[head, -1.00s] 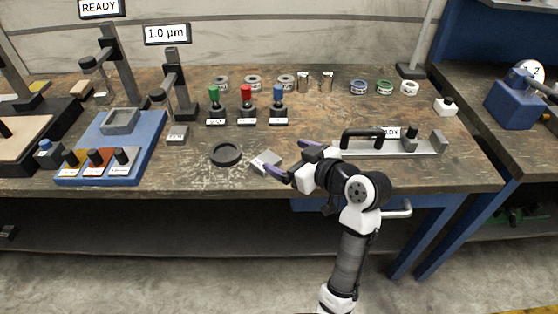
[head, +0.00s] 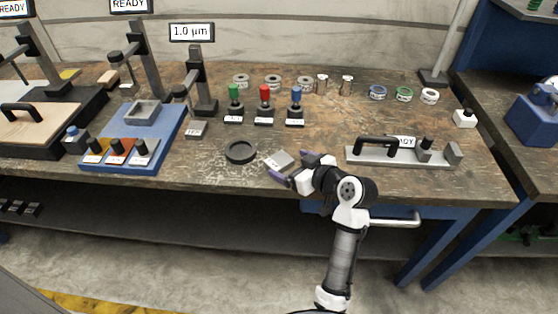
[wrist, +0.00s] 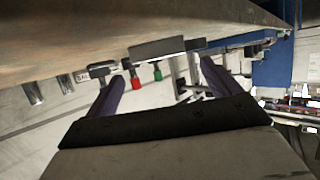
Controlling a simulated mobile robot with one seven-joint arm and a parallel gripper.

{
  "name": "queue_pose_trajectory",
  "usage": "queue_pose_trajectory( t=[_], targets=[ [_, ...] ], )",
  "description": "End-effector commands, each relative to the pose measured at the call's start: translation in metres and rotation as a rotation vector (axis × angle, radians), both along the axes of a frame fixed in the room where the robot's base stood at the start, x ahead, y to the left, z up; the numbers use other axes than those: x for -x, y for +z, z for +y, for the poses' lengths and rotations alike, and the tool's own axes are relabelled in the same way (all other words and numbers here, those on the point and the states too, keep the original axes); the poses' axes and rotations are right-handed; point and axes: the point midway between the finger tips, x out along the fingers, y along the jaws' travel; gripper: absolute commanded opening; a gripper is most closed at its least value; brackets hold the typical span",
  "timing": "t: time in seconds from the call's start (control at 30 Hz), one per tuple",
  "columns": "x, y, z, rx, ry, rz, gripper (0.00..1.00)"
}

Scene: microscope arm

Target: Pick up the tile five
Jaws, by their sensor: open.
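A flat grey tile (head: 279,160) lies near the front edge of the wooden bench; its marking is too small to read, so I cannot confirm that it is tile five. My gripper (head: 293,166) is open and empty at the tile's front right side, its purple fingers spread and pointing toward it. In the wrist view the picture is turned over, and a grey slab, apparently the tile (wrist: 166,48), shows edge-on ahead of the gap between the fingers (wrist: 161,71). Whether the fingertips overlap the tile is unclear.
A black ring (head: 240,152) lies left of the tile. A metal plate with a black handle (head: 398,157) lies to the right. Green, red and blue-topped stamps (head: 265,105) stand behind. Another small grey block (head: 196,130) sits beneath a gauge stand.

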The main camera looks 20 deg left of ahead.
Motion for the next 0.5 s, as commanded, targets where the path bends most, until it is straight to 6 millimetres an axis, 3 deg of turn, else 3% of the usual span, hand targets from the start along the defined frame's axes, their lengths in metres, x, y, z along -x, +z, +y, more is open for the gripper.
queue_pose_trajectory(
  t=[0.23, 0.5],
  targets=[
    [-0.015, -0.017, 0.028, 0.0, 0.001, 0.003, 0.89],
    [-0.019, -0.022, 0.035, 0.001, 0.001, 0.001, 0.89]
  ],
)
